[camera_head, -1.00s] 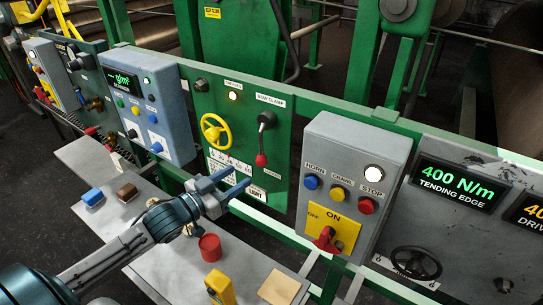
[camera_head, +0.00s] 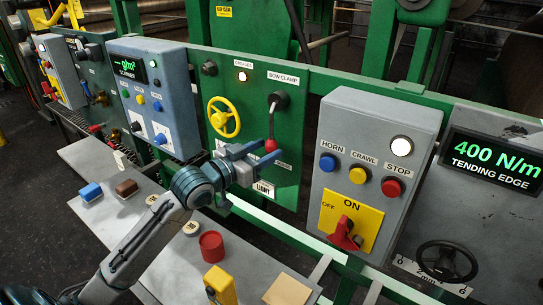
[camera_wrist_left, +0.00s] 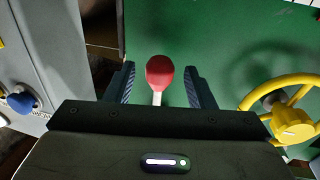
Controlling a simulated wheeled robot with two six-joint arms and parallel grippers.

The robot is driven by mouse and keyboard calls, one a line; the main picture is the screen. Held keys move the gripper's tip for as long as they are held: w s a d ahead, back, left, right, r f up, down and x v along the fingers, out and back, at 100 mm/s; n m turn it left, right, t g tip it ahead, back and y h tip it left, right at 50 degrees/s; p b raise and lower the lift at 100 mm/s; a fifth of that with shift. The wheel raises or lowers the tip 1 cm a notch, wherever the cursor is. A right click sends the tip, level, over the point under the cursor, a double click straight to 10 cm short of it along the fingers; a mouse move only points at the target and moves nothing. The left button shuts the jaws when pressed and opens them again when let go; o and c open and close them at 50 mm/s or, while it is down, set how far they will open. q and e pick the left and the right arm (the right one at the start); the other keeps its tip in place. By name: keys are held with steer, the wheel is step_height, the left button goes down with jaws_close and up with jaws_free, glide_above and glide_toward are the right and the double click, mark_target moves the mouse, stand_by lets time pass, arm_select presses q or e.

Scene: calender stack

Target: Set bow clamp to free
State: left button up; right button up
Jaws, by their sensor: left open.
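The bow clamp lever (camera_head: 273,118) is on the green panel, under the "BOW CLAMP" label (camera_head: 283,78). It hangs down from its dark pivot and ends in a red knob (camera_head: 271,145). My left gripper (camera_head: 272,149) is at the knob, its two blue fingers open on either side. In the left wrist view the red knob (camera_wrist_left: 160,70) stands between the open fingers, with a gap on each side. Part of the panel's lettering behind the gripper is hidden; a "LIGHT" label (camera_head: 263,188) shows below it. My right gripper is not in view.
A yellow handwheel (camera_head: 224,117) is left of the lever; it also shows in the wrist view (camera_wrist_left: 293,128). A grey box (camera_head: 376,150) with buttons and a red switch (camera_head: 345,235) stands to the right. A shelf (camera_head: 90,155) with blocks lies below.

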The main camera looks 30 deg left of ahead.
arm_select(q)
steer(key=shift+x, duration=1.4)
jaws_close()
